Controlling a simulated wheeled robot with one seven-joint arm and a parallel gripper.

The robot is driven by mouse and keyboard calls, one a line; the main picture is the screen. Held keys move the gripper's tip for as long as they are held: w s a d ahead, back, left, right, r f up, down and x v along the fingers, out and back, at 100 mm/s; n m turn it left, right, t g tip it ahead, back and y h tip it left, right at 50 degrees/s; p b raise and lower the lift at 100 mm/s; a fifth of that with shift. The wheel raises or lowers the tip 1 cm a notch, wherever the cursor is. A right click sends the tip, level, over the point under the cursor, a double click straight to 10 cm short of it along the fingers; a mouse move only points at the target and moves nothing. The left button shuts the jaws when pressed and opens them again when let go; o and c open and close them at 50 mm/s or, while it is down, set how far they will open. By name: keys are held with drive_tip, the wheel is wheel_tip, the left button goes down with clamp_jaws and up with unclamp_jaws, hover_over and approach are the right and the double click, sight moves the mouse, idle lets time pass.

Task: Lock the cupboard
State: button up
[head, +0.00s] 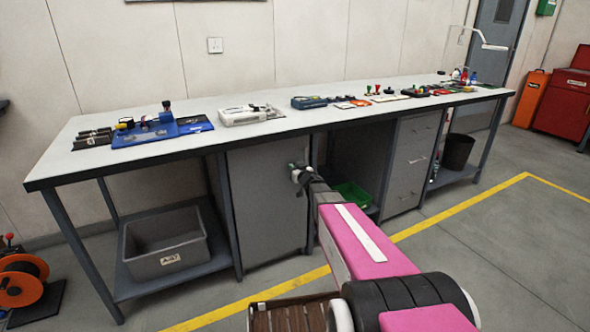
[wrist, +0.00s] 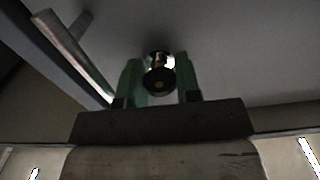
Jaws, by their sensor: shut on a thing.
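The cupboard (head: 265,200) is a grey door under the workbench, and it looks shut in the head view. My gripper (head: 298,172) is at the upper right part of its front. In the wrist view, the green fingers of my gripper (wrist: 160,75) stand on either side of a small round lock knob (wrist: 160,84) and are shut on it. The knob has a dark round end and a brass-coloured collar against the grey door face. A bar handle (wrist: 72,52) runs along the door at the left. In the head view my gripper hides the knob.
The workbench (head: 200,143) carries several tools along its top. A grey bin (head: 165,262) stands on the lower shelf at left, a green tray (head: 350,194) right of the cupboard. A drawer unit (head: 411,165) is further right. An orange reel (head: 20,285) stands at far left.

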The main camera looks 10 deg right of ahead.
idle(0.4)
drive_tip(key=o, duration=0.9)
drive_tip(key=shift+o, duration=0.2)
drive_tip(key=v, duration=1)
drive_tip(key=shift+s, duration=0.4)
drive_tip(key=shift+d, duration=0.1)
